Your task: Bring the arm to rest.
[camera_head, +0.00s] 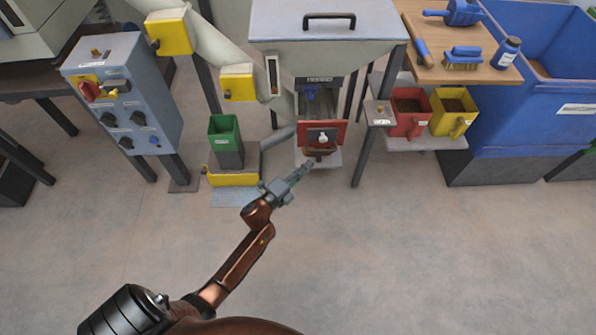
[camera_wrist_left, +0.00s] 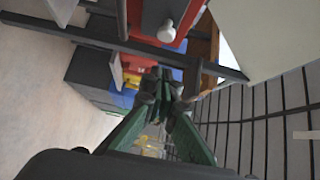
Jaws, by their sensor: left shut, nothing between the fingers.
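My left arm reaches from the lower left to the middle in the head view. Its gripper (camera_head: 299,173) is shut and empty, in front of the filler's red part and the brown item under the spout. In the left wrist view the gripper's two fingers (camera_wrist_left: 165,88) close together at the centre with nothing held. A red panel (camera_head: 333,131) with a dark plate and a white knob stands just beyond the fingertips. The white knob (camera_wrist_left: 166,33) also shows at the top of the left wrist view. The right gripper is not in view.
A grey control box (camera_head: 135,100) with knobs stands at the left. A green bin (camera_head: 224,128) stands left of the filler hopper (camera_head: 325,24). A big blue bin (camera_head: 540,130) fills the right. Floor in front is clear.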

